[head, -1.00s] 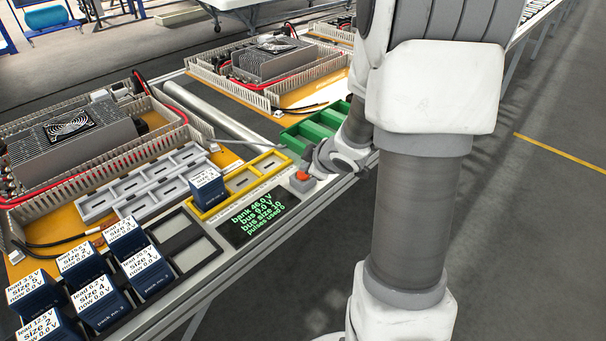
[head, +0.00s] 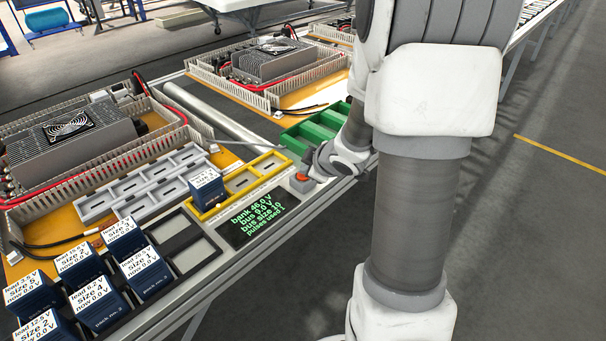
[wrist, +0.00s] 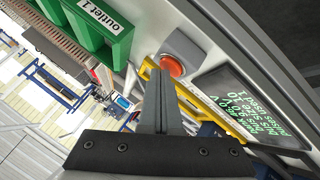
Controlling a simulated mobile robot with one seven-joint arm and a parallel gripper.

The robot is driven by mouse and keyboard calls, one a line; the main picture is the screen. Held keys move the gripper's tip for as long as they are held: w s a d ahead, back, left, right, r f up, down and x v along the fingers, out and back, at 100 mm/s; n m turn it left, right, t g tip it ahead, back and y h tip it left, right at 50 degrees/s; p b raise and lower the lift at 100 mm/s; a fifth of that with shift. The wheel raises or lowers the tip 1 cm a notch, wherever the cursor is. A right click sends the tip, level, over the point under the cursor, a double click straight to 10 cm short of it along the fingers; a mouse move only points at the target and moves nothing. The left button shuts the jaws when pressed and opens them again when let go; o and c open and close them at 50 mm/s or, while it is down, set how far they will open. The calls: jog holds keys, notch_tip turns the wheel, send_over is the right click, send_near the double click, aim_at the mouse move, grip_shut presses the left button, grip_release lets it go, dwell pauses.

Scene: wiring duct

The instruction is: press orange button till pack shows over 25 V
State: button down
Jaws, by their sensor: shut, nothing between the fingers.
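The orange button (head: 302,177) sits on a small grey box at the bench edge; it also shows in the wrist view (wrist: 172,65). My gripper (wrist: 160,75) is shut and empty, its fingertips right at the button; whether they touch it I cannot tell. In the head view my gripper (head: 314,160) is partly hidden by my wrist. A blue pack (head: 206,195) stands in the yellow tray (head: 240,182); its label is too small to read surely. The dark display (head: 255,219) shows bank, bus, bus size 10 and pulses used, apparently 1; it also shows in the wrist view (wrist: 245,105).
Several blue packs (head: 120,243) stand in the dark rack at the lower left. A grey slotted tray (head: 145,183) lies behind the yellow tray. A green tray (head: 312,133) labelled outlet 1 in the wrist view is close to the button.

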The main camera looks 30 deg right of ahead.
dwell(0.3)
jog(key=shift+r+p, duration=0.7)
jog(key=shift+p, duration=0.2)
notch_tip(320, 180, up, 5)
jog(key=p, duration=0.5)
dwell(0.5)
